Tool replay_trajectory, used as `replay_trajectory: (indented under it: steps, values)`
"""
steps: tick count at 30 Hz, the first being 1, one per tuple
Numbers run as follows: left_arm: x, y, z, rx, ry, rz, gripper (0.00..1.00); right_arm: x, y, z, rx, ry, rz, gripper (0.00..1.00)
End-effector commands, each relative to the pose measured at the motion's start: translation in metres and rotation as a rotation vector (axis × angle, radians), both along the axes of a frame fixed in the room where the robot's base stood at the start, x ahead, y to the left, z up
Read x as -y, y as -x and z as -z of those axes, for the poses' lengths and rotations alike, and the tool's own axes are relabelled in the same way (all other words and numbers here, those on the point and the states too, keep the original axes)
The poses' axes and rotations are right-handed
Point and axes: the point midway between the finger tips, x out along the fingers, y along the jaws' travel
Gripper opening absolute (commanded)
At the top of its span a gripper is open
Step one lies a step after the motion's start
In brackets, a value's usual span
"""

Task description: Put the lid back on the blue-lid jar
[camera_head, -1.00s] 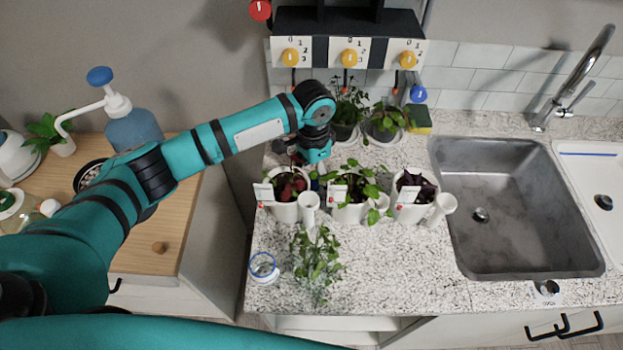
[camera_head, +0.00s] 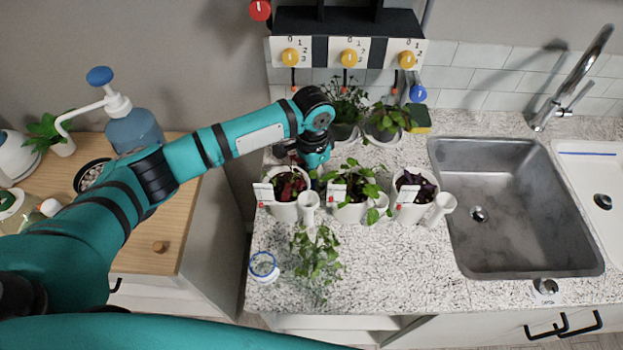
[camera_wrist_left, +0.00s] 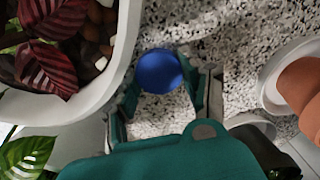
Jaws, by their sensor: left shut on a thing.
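The blue lid (camera_wrist_left: 160,71) shows as a round blue disc between the fingers of my left gripper (camera_wrist_left: 166,88) in the left wrist view, over the speckled counter. The gripper is shut on it, beside a white planter (camera_wrist_left: 105,95) with dark red leaves. In the head view my left gripper (camera_head: 312,163) is low behind the row of white pots, and its fingertips are mostly hidden. A clear jar with a blue rim (camera_head: 263,267) stands at the counter's front left, apart from the gripper; it looks open. My right gripper is not in view.
Potted plants with white tags (camera_head: 345,205) stand between my gripper and the jar. A leafy plant (camera_head: 316,252) is right of the jar. More plants (camera_head: 385,123) stand at the back. A terracotta pot (camera_wrist_left: 300,85) is right of the gripper. Counter right of the leafy plant is clear.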

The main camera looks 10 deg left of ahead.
Motion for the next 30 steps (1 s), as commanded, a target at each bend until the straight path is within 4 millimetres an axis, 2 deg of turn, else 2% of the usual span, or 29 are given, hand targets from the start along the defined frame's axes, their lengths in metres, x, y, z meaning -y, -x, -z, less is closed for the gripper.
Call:
replay_trajectory:
  steps: [5,11,17,24,30]
  values:
    - [0.000,0.000,-0.002,0.000,0.000,0.000,0.35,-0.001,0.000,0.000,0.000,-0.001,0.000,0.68]
    - [0.000,-0.001,-0.018,0.001,0.001,0.000,0.35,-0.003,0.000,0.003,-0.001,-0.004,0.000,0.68]
    - [0.000,-0.001,-0.058,0.005,0.002,0.001,0.35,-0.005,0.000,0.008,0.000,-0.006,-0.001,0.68]
    - [0.001,-0.001,-0.117,0.004,0.003,0.002,0.35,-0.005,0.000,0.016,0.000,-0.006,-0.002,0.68]
    - [0.000,-0.001,-0.155,0.004,0.001,0.000,0.35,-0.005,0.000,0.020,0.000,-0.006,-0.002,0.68]
